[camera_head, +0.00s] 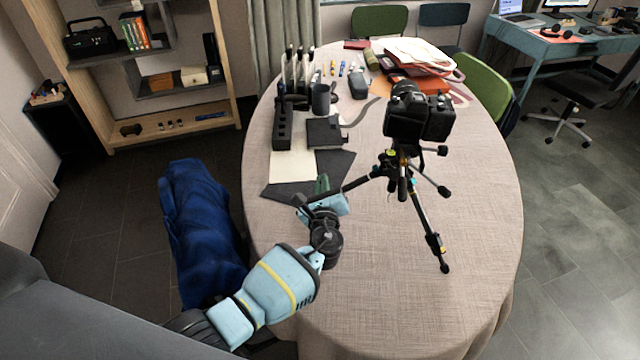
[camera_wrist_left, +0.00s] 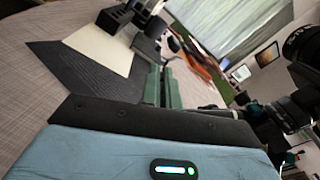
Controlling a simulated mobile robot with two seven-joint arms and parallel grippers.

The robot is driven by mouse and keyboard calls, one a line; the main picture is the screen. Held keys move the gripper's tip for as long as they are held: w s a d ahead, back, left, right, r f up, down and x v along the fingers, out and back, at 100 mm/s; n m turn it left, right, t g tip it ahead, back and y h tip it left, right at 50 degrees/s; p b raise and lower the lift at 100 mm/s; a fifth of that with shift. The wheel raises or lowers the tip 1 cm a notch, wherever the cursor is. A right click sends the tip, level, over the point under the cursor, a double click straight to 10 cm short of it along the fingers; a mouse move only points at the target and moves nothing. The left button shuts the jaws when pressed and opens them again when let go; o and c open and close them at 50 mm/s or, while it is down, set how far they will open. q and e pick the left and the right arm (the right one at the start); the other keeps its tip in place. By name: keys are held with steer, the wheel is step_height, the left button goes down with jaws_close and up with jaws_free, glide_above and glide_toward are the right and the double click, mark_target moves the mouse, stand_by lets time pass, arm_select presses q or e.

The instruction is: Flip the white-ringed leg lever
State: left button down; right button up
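A black tripod (camera_head: 419,210) with a camera (camera_head: 418,115) on top stands on the table (camera_head: 380,310). One leg points front right and carries small coloured rings; another runs left towards my left gripper. I cannot make out a white ring or its lever for sure. My left gripper (camera_head: 322,184) is beside the end of the left leg, and its green fingers (camera_wrist_left: 163,88) look closed together with nothing visible between them. In the left wrist view, a dark tripod leg (camera_wrist_left: 210,108) passes just right of the fingers. My right gripper is out of view.
A dark mat (camera_head: 335,165) with a pale sheet (camera_head: 292,165) lies beyond my gripper. A black holder (camera_head: 282,127), a mug (camera_head: 321,98) and papers (camera_head: 415,52) stand further back. A blue covered item (camera_head: 200,225) is left of the table. The front tabletop is clear.

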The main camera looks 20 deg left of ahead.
arm_select(q)
steer(key=shift+r, duration=0.1)
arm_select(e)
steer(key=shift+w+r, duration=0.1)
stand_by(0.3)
arm_select(q)
steer(key=c, duration=2.1)
jaws_free()
steer(key=o, duration=0.5)
steer(key=shift+c, duration=0.2)
steer(key=v, duration=0.7)
steer(key=shift+s+d+p, duration=0.2)
steer(key=shift+s+p, duration=0.15)
steer(key=shift+p, duration=0.1)
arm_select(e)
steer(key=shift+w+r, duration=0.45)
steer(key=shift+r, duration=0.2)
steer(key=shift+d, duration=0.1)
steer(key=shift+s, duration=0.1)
